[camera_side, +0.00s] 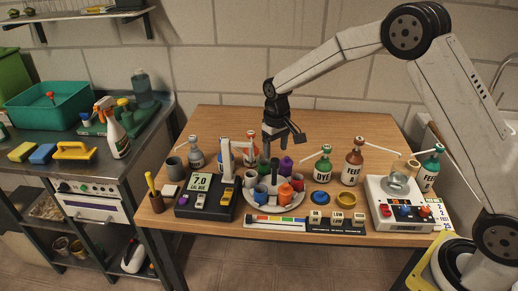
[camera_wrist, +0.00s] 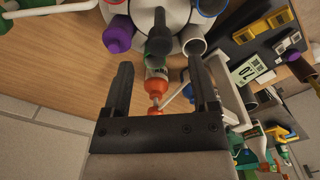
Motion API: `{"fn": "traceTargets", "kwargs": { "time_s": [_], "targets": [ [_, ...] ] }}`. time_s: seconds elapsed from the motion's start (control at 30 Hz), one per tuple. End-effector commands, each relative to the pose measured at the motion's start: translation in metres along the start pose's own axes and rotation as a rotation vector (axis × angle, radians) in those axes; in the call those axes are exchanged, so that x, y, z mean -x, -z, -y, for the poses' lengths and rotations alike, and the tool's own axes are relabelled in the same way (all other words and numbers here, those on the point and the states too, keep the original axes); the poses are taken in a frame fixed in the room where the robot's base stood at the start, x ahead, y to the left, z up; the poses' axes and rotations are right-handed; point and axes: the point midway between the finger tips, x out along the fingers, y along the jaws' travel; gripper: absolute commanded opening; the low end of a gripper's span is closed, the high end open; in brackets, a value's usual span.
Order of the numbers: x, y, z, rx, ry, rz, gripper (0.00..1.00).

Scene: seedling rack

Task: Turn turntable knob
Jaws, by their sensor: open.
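The turntable (camera_side: 258,208) is a white round disc near the middle of the wooden table, with several coloured cups around it. A dark upright knob (camera_side: 275,168) rises at its centre. In the wrist view, part of the white disc (camera_wrist: 178,12) shows at the top, and a dark grey-green post (camera_wrist: 159,42), which looks like the knob, stands ahead of the fingertips. My gripper (camera_side: 284,137) is above the back of the turntable, apart from the knob. In the wrist view, its fingers (camera_wrist: 160,68) are spread and empty.
A red-orange bottle (camera_wrist: 157,88) shows between and below my fingers in the wrist view.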

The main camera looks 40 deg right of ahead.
Motion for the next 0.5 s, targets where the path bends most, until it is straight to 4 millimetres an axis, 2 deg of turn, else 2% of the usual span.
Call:
{"fn": "traceTargets", "kwargs": {
  "time_s": [0.2,0.5],
  "targets": [
    [0.026,0.001,0.000,0.000,0.000,-0.003,0.76],
    [0.035,0.000,0.000,0.000,0.000,-0.001,0.76]
  ]
}}
